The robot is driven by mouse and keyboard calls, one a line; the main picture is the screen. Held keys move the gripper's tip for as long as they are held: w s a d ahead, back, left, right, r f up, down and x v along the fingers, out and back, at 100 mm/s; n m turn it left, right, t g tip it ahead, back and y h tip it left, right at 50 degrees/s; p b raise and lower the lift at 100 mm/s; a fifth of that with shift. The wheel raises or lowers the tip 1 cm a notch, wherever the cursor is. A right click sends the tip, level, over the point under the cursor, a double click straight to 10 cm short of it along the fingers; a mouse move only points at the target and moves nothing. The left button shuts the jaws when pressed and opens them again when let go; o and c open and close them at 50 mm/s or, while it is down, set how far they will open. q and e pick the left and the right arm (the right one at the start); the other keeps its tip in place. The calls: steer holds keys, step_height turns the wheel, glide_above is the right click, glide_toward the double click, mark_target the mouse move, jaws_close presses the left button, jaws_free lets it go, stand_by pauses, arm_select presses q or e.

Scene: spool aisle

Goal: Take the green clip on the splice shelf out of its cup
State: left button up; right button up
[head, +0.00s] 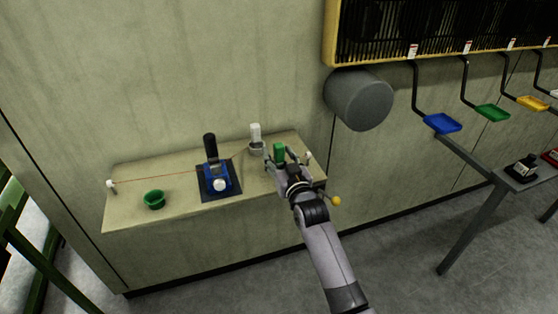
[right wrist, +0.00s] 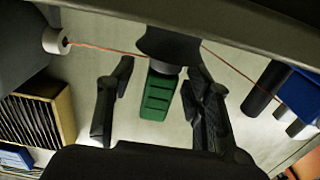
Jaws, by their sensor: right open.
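The green clip (head: 279,151) stands at the right part of the splice shelf (head: 135,214). In the right wrist view the ribbed green clip (right wrist: 157,96) sticks out of a dark cup (right wrist: 168,47). My right gripper (head: 283,161) is at the clip, with its arm coming from the front right. In the right wrist view its two fingers (right wrist: 158,78) are open, one on each side of the clip, with gaps showing. In the head view the gripper hides the clip's cup. My left gripper is not in view.
A thin orange line (head: 160,177) runs from a white post (head: 112,184). A grey cylinder (head: 358,99) juts out above right.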

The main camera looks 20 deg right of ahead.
steer(key=shift+c, duration=0.2)
jaws_close()
stand_by(0.3)
steer(key=shift+r, duration=0.1)
step_height(320, 180, up, 20)
stand_by(0.6)
